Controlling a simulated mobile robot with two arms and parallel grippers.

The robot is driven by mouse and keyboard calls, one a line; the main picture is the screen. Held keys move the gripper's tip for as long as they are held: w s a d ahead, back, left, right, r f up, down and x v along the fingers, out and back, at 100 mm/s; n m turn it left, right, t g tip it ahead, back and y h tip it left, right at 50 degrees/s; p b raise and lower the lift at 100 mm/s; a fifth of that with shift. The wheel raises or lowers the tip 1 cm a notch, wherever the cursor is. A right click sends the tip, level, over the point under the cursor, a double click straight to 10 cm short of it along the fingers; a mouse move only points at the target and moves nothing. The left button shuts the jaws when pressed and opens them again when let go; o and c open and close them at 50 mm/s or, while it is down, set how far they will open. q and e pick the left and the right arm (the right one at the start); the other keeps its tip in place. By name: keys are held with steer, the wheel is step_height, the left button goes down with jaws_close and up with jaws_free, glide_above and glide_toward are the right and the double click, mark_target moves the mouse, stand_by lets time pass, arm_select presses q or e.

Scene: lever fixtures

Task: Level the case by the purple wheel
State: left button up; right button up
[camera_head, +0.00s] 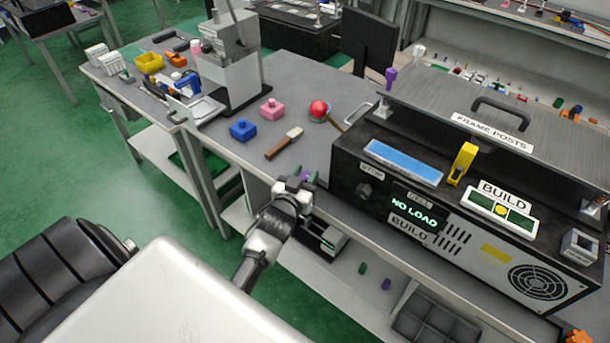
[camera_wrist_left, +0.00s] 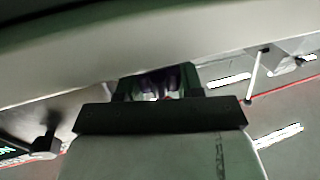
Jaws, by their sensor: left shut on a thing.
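The case (camera_head: 350,215) is a long dark box with a grey lid and a light front panel, on the right of the head view. Its screen (camera_head: 414,212) reads NO LOAD. A green gauge (camera_head: 500,212) labelled BUILD, with a yellow dot near its middle, sits on its front edge. My left gripper (camera_head: 297,181) is at the bench's front edge by the case's left end, shut on the purple wheel (camera_head: 307,175), which is mostly hidden by the fingers. In the left wrist view, the fingers (camera_wrist_left: 158,86) close around something dark purple. My right gripper is not in view.
An orange wheel (camera_head: 577,338) shows at the lower right. A brown-handled tool (camera_head: 284,143), a blue block (camera_head: 243,130), a pink block (camera_head: 272,109) and a red ball (camera_head: 319,109) are on the bench left of the case. A shelf (camera_head: 330,272) lies below.

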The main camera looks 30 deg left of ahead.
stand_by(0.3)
arm_select(q)
steer(key=o, duration=0.9)
steer(key=s, duration=0.3)
steer(key=s+d+b, duration=0.1)
steer(key=s, duration=0.3)
steer(key=s+d, duration=0.1)
steer(key=s, duration=0.2)
steer(key=shift+s, duration=0.25)
